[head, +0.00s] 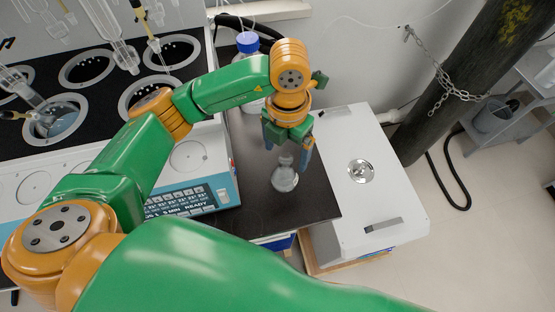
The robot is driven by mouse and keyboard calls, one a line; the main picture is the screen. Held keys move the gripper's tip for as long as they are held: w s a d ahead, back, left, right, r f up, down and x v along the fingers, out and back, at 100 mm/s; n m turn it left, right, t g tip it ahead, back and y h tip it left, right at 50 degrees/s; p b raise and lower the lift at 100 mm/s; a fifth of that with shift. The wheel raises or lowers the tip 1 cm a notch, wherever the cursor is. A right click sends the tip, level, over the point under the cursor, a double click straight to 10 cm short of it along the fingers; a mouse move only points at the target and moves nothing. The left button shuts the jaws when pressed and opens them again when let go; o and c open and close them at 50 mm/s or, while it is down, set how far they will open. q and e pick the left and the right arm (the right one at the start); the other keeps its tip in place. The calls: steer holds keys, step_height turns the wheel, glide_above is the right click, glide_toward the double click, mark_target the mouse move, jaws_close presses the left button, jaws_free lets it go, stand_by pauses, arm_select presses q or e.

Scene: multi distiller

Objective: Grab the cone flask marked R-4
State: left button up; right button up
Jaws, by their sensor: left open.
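A small clear cone flask (285,181) stands upright on the dark bench top (312,205), right of the distiller. Its marking is too small to read. My left gripper (287,151) points down over the flask, with its fingers apart around or just above the flask's neck. Whether the fingers touch the glass cannot be told from this angle. The upper part of the flask is partly hidden by the gripper. My right gripper is out of the picture.
The multi distiller (215,187) with its display and glassware stands on the left. A blue-capped bottle (248,42) stands behind my left arm. A white box (355,215) with a round metal fitting is close on the right. Clear floor lies at far right.

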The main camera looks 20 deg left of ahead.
mark_target(285, 167)
arm_select(q)
step_height(285, 167, down, 7)
steer(key=p, duration=0.2)
steer(key=shift+w+p, duration=0.1)
steer(key=shift+p, duration=0.3)
steer(key=shift+w+f, duration=0.15)
steer(key=shift+f, duration=0.1)
jaws_close()
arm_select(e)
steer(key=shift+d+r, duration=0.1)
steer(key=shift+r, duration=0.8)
